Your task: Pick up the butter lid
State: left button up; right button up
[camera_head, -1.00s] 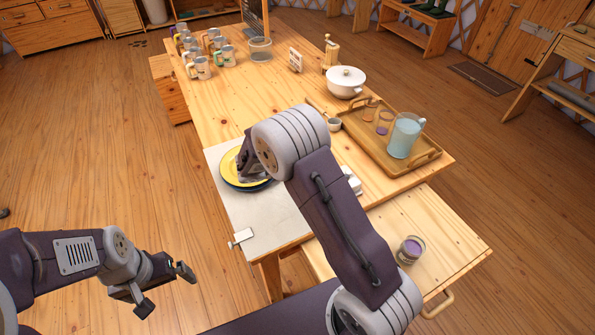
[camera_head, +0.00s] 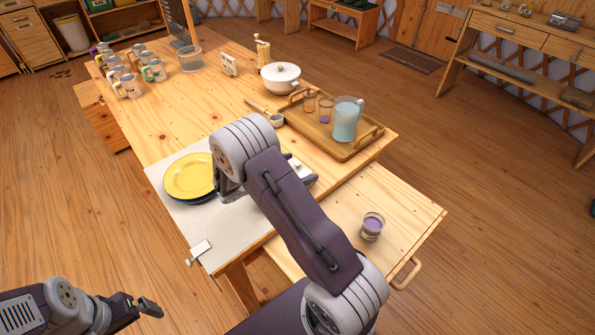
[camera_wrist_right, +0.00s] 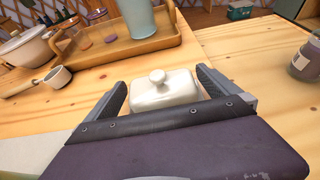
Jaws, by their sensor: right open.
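The butter lid (camera_wrist_right: 162,91) is a white glossy cover with a round knob on top. In the right wrist view it sits on the table between the two fingers of my right gripper (camera_wrist_right: 160,88), which is open. I cannot tell whether the fingers touch it. In the head view the lid (camera_head: 298,167) is mostly hidden behind my right arm, with only a bit of white showing.
A yellow plate (camera_head: 190,176) lies left of my right wrist. A wooden tray (camera_head: 345,150) holds a blue pitcher (camera_head: 347,119) and glasses. A white pot (camera_head: 281,78) and a small scoop (camera_head: 275,120) stand near it. A purple jar (camera_head: 372,226) stands on the pulled-out lower board (camera_head: 410,215).

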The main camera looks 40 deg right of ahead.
aim_at(299, 163)
jog(key=shift+d, duration=0.15)
jog(key=shift+c, duration=1.2)
jog(key=c, duration=1.1)
jog(key=shift+o, duration=0.2)
jog(key=shift+r, duration=0.1)
notch_tip(299, 163, up, 5)
jog(key=shift+s+d+f+p, duration=0.1)
jog(key=shift+s+f+p, duration=0.05)
jog(key=shift+p, duration=0.55)
jog(key=s+d+r+p, duration=0.1)
jog(key=s+d+r, duration=0.5)
jog(key=s, duration=0.3)
jog(key=shift+s, duration=0.25)
